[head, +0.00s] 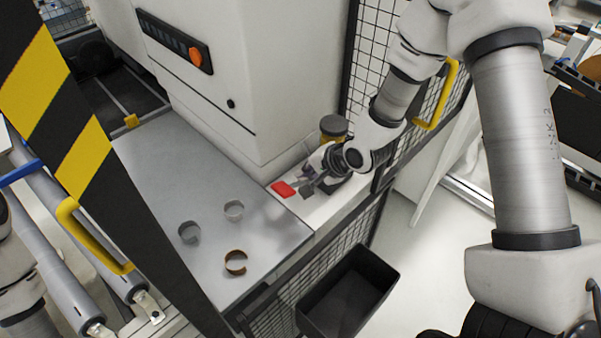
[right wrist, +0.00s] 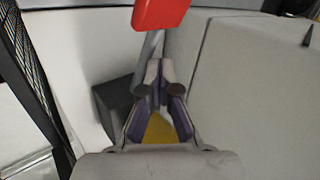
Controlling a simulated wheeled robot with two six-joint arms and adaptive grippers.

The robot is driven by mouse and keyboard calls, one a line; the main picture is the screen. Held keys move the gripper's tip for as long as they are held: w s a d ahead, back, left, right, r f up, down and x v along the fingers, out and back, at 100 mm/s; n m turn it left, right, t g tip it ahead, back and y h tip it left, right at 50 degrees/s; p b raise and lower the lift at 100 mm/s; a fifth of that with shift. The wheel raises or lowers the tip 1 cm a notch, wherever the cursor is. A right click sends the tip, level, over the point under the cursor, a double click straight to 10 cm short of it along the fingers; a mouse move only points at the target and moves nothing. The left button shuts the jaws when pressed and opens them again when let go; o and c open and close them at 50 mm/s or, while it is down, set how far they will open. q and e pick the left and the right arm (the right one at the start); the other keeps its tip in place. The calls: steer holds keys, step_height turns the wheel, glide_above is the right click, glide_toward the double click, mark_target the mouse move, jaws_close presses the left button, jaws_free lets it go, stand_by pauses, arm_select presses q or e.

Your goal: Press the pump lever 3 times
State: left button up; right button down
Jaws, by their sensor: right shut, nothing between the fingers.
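The red pump lever (head: 283,189) sticks out over the back right corner of the grey table, beside the white machine. In the right wrist view the red lever end (right wrist: 161,14) is at the top, on a grey rod. My right gripper (head: 306,186) is beside the lever, just right of it. In the right wrist view my gripper (right wrist: 160,92) is shut and empty, with its fingertips short of the red end; I cannot tell if they touch the rod. A dark block (right wrist: 119,103) is left of the fingers. My left gripper is not visible.
Rolls (head: 234,211) and a brown ring (head: 235,263) lie on the grey table (head: 160,165). A black bin (head: 347,293) stands below its right edge. A yellow jar with a dark lid (head: 333,129) is behind my right gripper. Mesh fencing (head: 375,60) and a striped post (head: 85,160) bound the space.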

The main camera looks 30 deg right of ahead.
steer(key=shift+w+d+r+p, duration=0.1)
steer(key=shift+d+r+p, duration=0.15)
steer(key=shift+r+p, duration=0.2)
steer(key=shift+w+d+r+p, duration=0.1)
steer(key=shift+d+r+p, duration=0.2)
steer(key=shift+r, duration=0.15)
steer(key=r+p, duration=0.1)
steer(key=d+r+p, duration=0.1)
steer(key=r+p, duration=0.1)
steer(key=d+r+p, duration=0.1)
steer(key=shift+w+d+r+p, duration=0.1)
steer(key=shift+w+r+p, duration=0.1)
steer(key=shift+w+p, duration=0.15)
stand_by(1.4)
